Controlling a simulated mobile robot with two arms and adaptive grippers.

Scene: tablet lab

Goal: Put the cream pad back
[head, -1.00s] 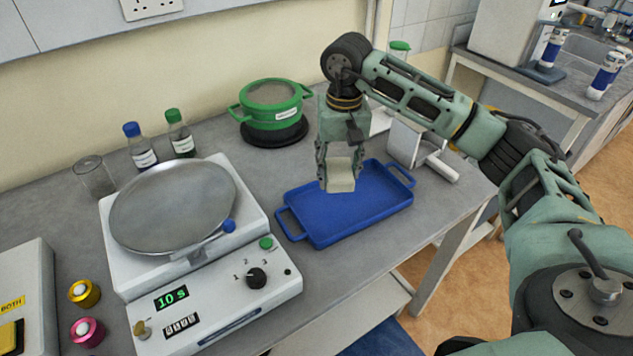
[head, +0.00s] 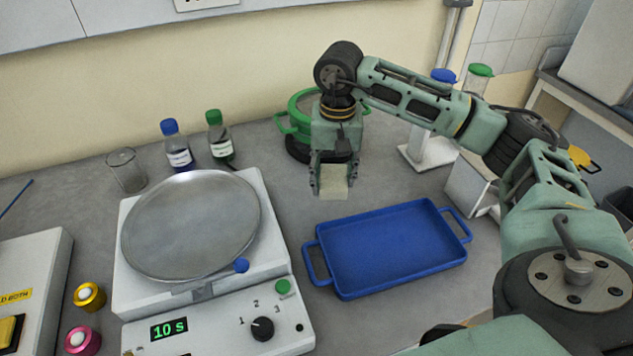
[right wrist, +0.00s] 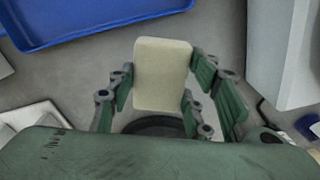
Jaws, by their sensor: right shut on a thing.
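The cream pad (head: 334,181) is a small pale block held between the fingers of my right gripper (head: 331,178). In the right wrist view the pad (right wrist: 161,74) stands out between the two green fingers of the right gripper (right wrist: 163,88), which are shut on it. The gripper points down above the bench, behind the blue tray (head: 395,249) and in front of the green pot (head: 295,116). The pad is clear of the tray. The tray also shows in the right wrist view (right wrist: 90,20) and is empty. My left gripper is not in view.
A white machine with a round metal pan (head: 190,225) stands left of the tray. A blue-capped bottle (head: 177,147) and a green-capped bottle (head: 219,140) stand behind it, beside an empty glass (head: 126,170). A white stand (head: 432,150) is at the back right.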

